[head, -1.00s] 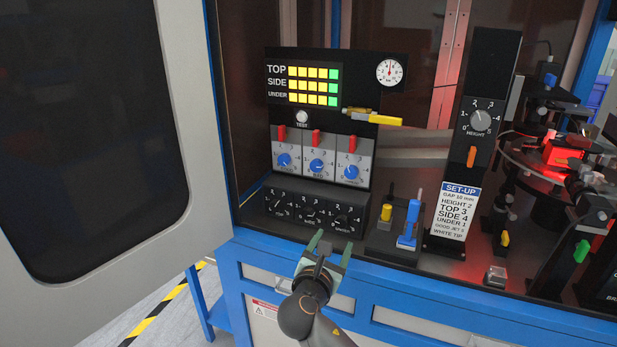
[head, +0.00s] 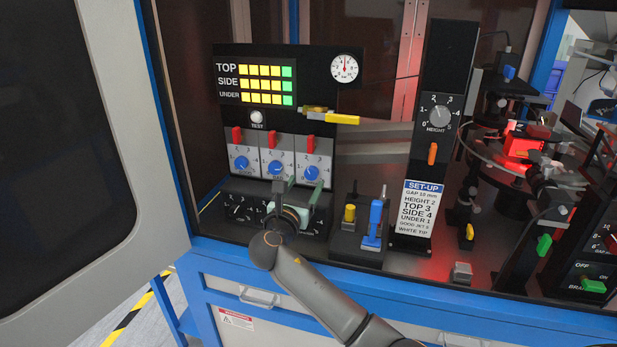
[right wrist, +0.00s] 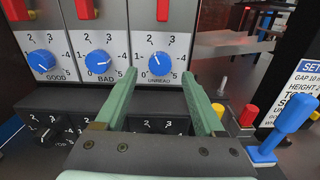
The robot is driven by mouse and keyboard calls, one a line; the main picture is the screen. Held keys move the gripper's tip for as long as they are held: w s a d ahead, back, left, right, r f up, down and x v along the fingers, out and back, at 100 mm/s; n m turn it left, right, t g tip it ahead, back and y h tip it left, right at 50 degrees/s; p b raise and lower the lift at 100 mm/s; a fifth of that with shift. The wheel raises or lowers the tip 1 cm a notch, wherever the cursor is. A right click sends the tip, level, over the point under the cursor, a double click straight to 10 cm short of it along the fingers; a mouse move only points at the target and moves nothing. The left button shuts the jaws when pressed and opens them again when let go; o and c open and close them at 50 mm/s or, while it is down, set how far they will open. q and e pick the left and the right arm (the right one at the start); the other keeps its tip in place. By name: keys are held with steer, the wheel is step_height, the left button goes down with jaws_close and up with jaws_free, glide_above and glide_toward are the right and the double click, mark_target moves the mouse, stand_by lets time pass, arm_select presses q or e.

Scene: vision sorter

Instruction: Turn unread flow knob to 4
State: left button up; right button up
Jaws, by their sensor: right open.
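The unread flow knob (head: 312,173) is the rightmost of the blue knobs on the white-faced panel. In the right wrist view the blue unread knob (right wrist: 160,64) sits above its UNREAD label, and its pale mark points to the upper left, near 2. My right gripper (head: 292,196) is open, with green fingers, in front of the black lower dial box and below the unread knob. In the right wrist view its fingers (right wrist: 160,92) stand apart to either side below the knob, with nothing between them. My left gripper is not in view.
The GOOD (right wrist: 41,64) and BAD (right wrist: 98,61) knobs sit left of it, with red levers above. The black dial box (head: 240,205) juts out below. Right of my gripper stand a yellow-capped peg (head: 349,214) and a blue lever (head: 375,220). The set-up card (head: 419,208) reads UNDER 1.

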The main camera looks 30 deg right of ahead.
mark_target(310, 176)
steer(key=shift+x, duration=1.9)
steer(key=shift+c, duration=0.4)
jaws_close()
